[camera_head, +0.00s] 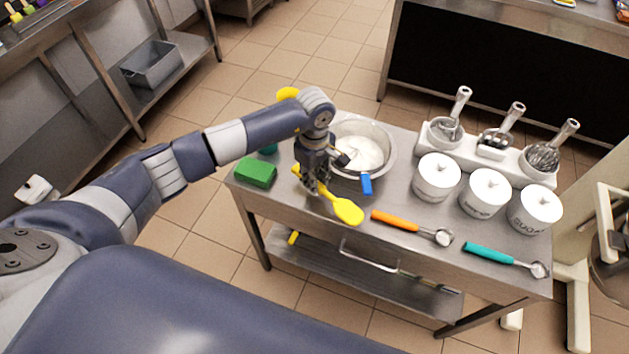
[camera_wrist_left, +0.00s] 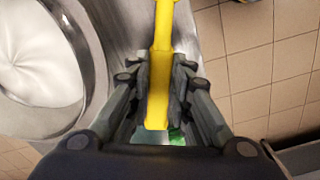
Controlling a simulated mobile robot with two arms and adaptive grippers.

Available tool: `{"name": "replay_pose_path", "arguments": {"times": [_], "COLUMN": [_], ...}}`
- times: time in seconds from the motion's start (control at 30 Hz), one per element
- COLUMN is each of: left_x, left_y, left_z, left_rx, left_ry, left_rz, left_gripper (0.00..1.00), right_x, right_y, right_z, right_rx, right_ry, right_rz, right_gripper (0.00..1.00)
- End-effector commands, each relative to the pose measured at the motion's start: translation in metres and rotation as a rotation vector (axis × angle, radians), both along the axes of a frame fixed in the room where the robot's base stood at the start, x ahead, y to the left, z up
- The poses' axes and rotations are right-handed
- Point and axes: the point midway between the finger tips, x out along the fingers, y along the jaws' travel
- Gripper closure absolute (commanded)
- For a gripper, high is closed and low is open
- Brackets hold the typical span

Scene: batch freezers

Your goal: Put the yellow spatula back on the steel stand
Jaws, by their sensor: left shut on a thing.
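The yellow spatula (camera_head: 346,210) is in my left gripper (camera_head: 312,186), near the left end of the steel table (camera_head: 400,190). Its broad head points toward the table's front edge, and its handle end sticks out on the other side of the fingers. In the left wrist view, the spatula handle (camera_wrist_left: 159,90) lies between the two fingers of the left gripper (camera_wrist_left: 160,75), which are shut on it. I cannot make out the steel stand; my left arm covers part of the table's back left. My right gripper is not in view.
A steel bowl (camera_head: 390,152) of white content stands right beside the gripper, with a blue-ended tool (camera_head: 366,183) at its rim. A green block (camera_head: 256,173) is left. Orange (camera_head: 395,221) and teal (camera_head: 488,254) scoops lie right, before white canisters (camera_head: 436,178). A yellow piece (camera_head: 287,93) shows behind my arm.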

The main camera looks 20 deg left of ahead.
Motion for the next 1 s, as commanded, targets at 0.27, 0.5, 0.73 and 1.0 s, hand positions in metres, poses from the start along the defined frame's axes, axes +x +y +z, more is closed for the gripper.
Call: {"name": "replay_pose_path", "arguments": {"times": [0.27,0.5,0.73,1.0], "left_x": [0.005,0.006,0.006,0.006], "left_y": [0.003,0.004,0.004,0.004], "left_z": [-0.024,-0.036,-0.038,-0.038], "left_rx": [-0.002,-0.001,0.0,0.0], "left_ry": [0.004,0.0,0.0,0.0], "left_rz": [0.002,0.0,0.0,0.0], "left_gripper": [1.0,1.0,1.0,0.6], "right_x": [0.001,0.002,0.002,0.002], "right_y": [0.002,0.004,0.004,0.004], "right_z": [0.017,0.019,0.016,0.015], "right_rx": [0.002,0.005,0.005,0.005], "right_ry": [-0.002,-0.002,-0.002,-0.002], "right_rz": [-0.001,-0.001,-0.001,-0.001], "right_gripper": [0.6,0.6,0.6,0.6]}}
